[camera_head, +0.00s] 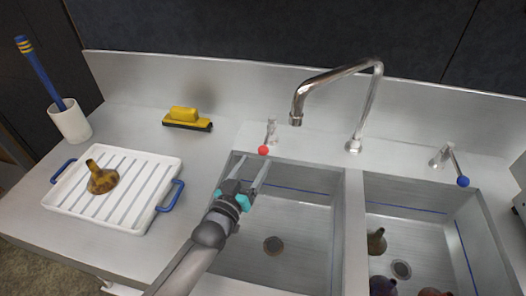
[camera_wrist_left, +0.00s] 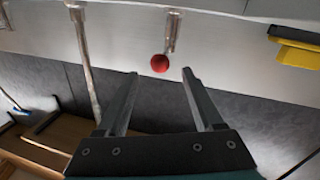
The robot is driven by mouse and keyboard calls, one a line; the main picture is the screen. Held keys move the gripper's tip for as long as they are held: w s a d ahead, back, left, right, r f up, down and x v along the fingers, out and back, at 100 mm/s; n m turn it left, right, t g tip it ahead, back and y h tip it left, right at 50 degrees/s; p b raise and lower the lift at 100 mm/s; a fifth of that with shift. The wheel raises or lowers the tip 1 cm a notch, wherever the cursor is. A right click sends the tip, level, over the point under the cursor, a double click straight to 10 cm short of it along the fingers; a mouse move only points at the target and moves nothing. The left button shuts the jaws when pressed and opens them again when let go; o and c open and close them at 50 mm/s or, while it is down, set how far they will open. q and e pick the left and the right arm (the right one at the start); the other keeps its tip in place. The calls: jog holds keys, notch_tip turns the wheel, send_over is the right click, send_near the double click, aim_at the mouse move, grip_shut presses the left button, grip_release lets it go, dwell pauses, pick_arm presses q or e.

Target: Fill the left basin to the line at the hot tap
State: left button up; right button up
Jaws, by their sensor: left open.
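The hot tap is a short metal lever with a red ball end (camera_head: 264,150) behind the left basin; the red ball also shows in the left wrist view (camera_wrist_left: 160,63), just beyond the fingertips. The left basin (camera_head: 300,215) has a blue line near the top of its walls and a drain in its floor; I see no water in it. The tall curved spout (camera_head: 372,95) has its outlet above the back of the left basin. My left gripper (camera_head: 252,170) is open and empty over that basin, apart from the red ball. My right gripper is not in view.
The right basin (camera_head: 420,212) holds several dark rounded objects. The cold tap has a blue ball (camera_head: 463,181). A white rack (camera_head: 130,175) with a brown funnel-like piece, a yellow brush (camera_head: 186,119) and a white cup (camera_head: 72,122) stand left.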

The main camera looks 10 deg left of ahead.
aim_at(261, 154)
pick_arm(q)
jog(key=shift+w+d+b, duration=0.15)
jog(key=shift+w+d, duration=0.05)
jog(key=shift+w, duration=0.8)
jog(key=shift+w+d+b, duration=0.15)
jog(key=shift+w+d, duration=0.1)
jog(key=shift+w, duration=0.8)
jog(key=shift+w+d+b, duration=0.15)
jog(key=shift+w+d, duration=0.05)
jog(key=shift+w, duration=0.8)
grip_shut()
